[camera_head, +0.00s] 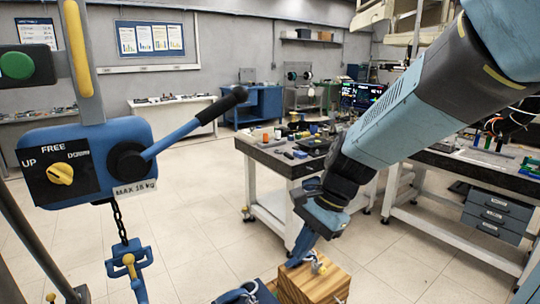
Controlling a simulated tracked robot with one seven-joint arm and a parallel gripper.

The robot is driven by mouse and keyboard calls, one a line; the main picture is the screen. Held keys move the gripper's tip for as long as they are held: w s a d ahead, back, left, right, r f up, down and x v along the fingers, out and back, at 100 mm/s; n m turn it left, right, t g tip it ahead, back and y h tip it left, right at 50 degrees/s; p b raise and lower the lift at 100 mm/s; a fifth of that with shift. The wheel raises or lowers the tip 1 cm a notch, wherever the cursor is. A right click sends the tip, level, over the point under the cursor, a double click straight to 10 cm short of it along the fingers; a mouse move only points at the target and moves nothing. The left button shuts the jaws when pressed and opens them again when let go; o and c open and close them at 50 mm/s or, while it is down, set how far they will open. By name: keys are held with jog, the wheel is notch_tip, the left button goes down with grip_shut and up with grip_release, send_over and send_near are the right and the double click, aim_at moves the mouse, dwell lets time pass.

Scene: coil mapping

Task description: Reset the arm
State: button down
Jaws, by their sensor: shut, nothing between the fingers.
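My arm (400,120) comes down from the upper right corner to the lower middle. It is light blue with dark joints. My gripper (295,260) points downward at its end, with blue fingers close together and nothing seen held. Its tips show just above or in front of the top of a wooden block (325,285) at the bottom edge. A small metal fitting (318,265) sits on the block's top, right beside the fingers. I cannot tell whether the fingers touch the block or the fitting.
A blue lever hoist (90,160) with a chain (120,222) and hook (130,262) hangs at the left. A cluttered workbench (270,155) stands behind my gripper, another bench (470,170) at the right. The tiled floor (190,240) between hoist and workbench is clear.

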jog(key=s+d+r+n+t+h, duration=0.2)
jog(key=d+r+n+t, duration=0.1)
jog(key=d, duration=0.5)
jog(key=s+d+r+n+t+h, duration=0.2)
jog(key=d+r+n+t, duration=0.1)
jog(key=d+r+n, duration=0.3)
notch_tip(320, 180, up, 2)
jog(key=d, duration=0.2)
jog(key=shift+s+d+r+n+t+h, duration=0.25)
jog(key=shift+d+n+t+h, duration=0.05)
jog(key=shift+d+h, duration=0.1)
